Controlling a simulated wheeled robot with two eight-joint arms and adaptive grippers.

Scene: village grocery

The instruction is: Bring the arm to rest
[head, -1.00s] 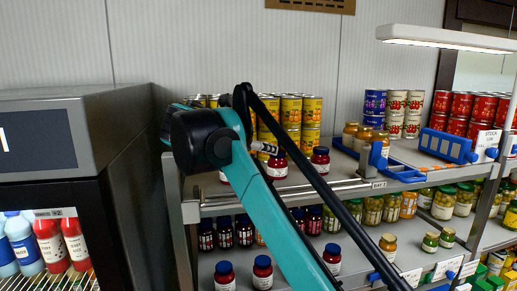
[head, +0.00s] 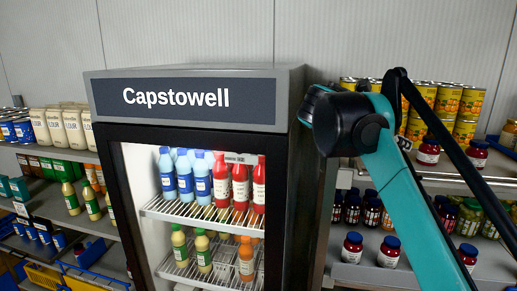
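A teal arm of mine (head: 405,195) with a black joint (head: 350,120) rises from the lower right edge of the head view. It is bent, with its upper joint in front of the fridge's right side and the shelf with jars. A black cable or rod runs down along its right side. Neither gripper can be made out in the head view, so what they hold is hidden.
A lit drinks fridge (head: 185,98) marked Capstowell stands in the middle, holding several bottles. Right of it, a shelf (head: 460,183) carries yellow cans (head: 445,98) and jars (head: 352,247). Shelves at left hold flour bags (head: 75,130) and bottles (head: 92,203).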

